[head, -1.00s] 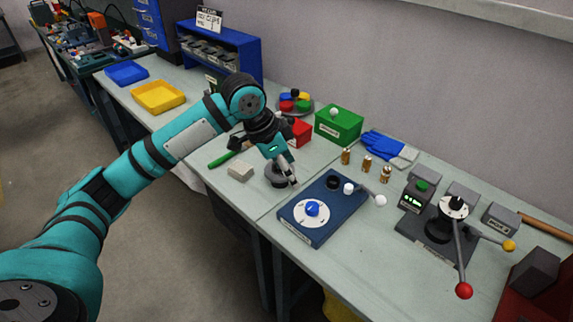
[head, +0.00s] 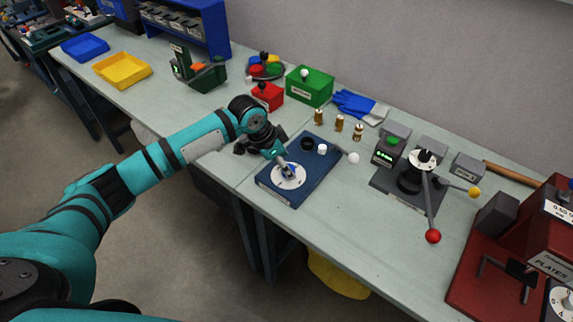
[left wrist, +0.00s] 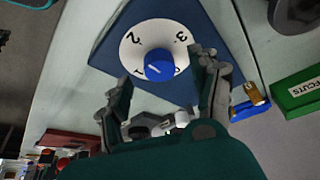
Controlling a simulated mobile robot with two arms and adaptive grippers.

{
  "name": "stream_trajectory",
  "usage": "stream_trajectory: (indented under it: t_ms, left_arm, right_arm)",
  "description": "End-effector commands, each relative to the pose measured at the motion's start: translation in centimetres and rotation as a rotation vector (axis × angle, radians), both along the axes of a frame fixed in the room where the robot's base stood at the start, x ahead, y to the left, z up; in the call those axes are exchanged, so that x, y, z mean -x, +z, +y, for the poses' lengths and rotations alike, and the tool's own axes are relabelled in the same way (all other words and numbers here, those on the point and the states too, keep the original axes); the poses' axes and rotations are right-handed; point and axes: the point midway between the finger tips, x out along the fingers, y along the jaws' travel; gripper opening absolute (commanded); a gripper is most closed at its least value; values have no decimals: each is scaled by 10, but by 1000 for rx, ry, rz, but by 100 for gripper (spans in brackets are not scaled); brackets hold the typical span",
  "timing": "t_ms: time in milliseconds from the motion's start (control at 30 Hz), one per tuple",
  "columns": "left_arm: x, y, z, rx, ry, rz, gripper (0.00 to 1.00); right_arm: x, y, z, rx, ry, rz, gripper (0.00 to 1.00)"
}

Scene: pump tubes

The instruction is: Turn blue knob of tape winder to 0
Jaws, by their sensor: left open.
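The tape winder is a dark blue plate (head: 318,170) on the bench, with a white round dial (head: 284,182) at its near left end. The blue knob (left wrist: 159,64) sits at the dial's centre; a short white mark shows on its top. The dial reads 2, 3 and 1 in the left wrist view; another numeral beside the knob is partly hidden. My left gripper (left wrist: 154,80) is open, its fingers either side of the knob, apart from it as far as I can tell. In the head view my left gripper (head: 283,162) is over the dial and hides part of the knob. My right gripper is out of view.
A white-ended crank (head: 337,152) is on the plate's far right. Brass cylinders (head: 339,123) stand behind it, with a green box (head: 309,87) and blue gloves (head: 355,104). A lever device (head: 420,178) stands to the right. The bench in front of it is clear.

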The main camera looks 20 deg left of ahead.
Motion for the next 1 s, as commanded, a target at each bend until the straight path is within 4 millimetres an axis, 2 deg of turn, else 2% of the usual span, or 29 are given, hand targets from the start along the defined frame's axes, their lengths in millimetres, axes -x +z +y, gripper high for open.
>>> stream_trajectory:
  t_ms: [200,533,967,1000]
  left_arm:
    - [-5,-18,-6,0,1,1,63]
    - [-6,-21,-6,0,0,0,63]
    - [-6,-21,-6,-1,0,-1,7]
    - [-6,-21,-6,-1,0,-1,32]
  right_arm:
    - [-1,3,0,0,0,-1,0]
    - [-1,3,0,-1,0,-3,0]
    - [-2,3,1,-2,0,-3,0]
    - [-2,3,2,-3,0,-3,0]
